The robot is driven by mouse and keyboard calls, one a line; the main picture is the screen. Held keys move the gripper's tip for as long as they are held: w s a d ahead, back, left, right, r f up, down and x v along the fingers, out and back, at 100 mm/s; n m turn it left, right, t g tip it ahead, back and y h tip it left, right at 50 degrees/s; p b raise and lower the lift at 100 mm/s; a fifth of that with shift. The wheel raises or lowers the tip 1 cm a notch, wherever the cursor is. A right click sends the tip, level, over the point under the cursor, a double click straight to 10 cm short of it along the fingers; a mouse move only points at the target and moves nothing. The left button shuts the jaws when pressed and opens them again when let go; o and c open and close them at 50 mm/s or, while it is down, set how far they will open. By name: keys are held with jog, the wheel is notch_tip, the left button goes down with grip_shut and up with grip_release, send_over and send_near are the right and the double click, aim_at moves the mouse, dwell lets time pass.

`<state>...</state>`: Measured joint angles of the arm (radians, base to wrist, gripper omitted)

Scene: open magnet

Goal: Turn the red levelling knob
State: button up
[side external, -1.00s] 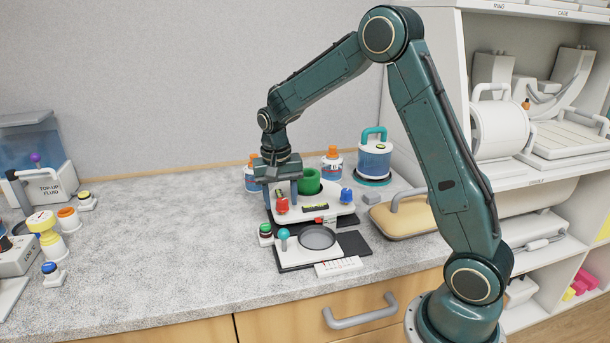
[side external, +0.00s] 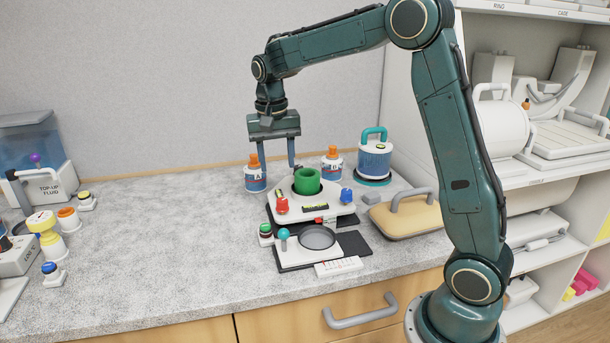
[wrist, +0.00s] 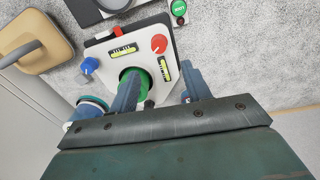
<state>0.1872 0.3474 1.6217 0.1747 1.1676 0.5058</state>
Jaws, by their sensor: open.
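The red levelling knob (side external: 282,206) stands at the left front corner of a white levelling base on the counter. It also shows in the wrist view (wrist: 159,43), with a white pointer mark on its top. A blue knob (side external: 346,196) is at the base's right side. A green cup-like ring (side external: 307,181) sits in the base, and yellow bubble levels (wrist: 123,51) lie beside the knobs. My gripper (side external: 277,168) is open and empty, raised above and behind the red knob, its fingers apart on the left of the green ring in the side view.
Bottles (side external: 255,178) and (side external: 332,165) stand behind the base, with a blue-and-white canister (side external: 374,160) at back right. A tan handled pad (side external: 404,216) lies to the right. The left-middle counter is clear.

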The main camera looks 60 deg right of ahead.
jog(key=shift+a+r, duration=0.15)
jog(key=shift+r, duration=1.45)
jog(key=s+a+r+n+t, duration=0.1)
jog(key=s+a+r+n, duration=0.15)
jog(key=s, duration=0.45)
jog(key=s+a+r+n+t, duration=0.2)
jog(key=s+a+r, duration=0.15)
jog(key=s, duration=0.25)
jog(key=s+a+f+n+t, duration=0.1)
jog(key=s+a+f+n, duration=0.1)
jog(key=s, duration=0.4)
jog(key=s+a+f+n+t, duration=0.1)
jog(key=s+a+f+n, duration=0.1)
jog(key=s, duration=0.5)
jog(key=shift+a+f+n+t+y, duration=0.25)
jog(key=shift+f+n+t+y, duration=0.2)
jog(key=shift+n, duration=0.2)
